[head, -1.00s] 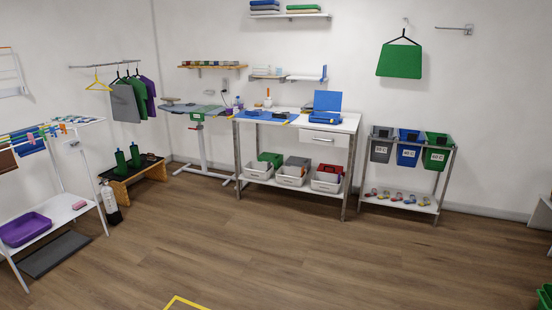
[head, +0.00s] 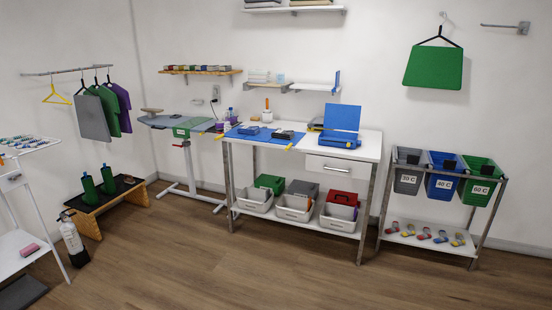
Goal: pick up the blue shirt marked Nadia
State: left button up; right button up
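I see no shirt that I can read as marked Nadia, and no name tag is legible from here. Shirts hang on a wall rail (head: 55,73) at the left: a grey one (head: 91,117), a green one (head: 109,112) and a purple one (head: 122,106). A green garment (head: 433,67) hangs from a wall hook at the upper right. Blue items lie on the white table: a flat blue mat (head: 255,136) and an upright blue panel (head: 342,117); I cannot tell whether either is a shirt. Neither gripper is in view.
The white table (head: 365,148) stands at the back wall, with baskets (head: 295,208) below. An ironing board (head: 158,122) is left of it. Grey, blue (head: 444,184) and green bins stand at the right. A low bench (head: 92,205) and extinguisher (head: 73,240) are left. The front floor is clear.

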aim_at(244, 129)
jog(key=i, duration=1.85)
jog(key=i+u, duration=0.1)
jog(key=i, duration=0.5)
jog(key=i+l, duration=0.1)
jog(key=i, duration=0.45)
jog(key=i+l+u, duration=0.15)
jog(key=i, duration=0.45)
jog(key=i+l, duration=0.1)
jog(key=i, duration=0.5)
jog(key=j+u, duration=0.05)
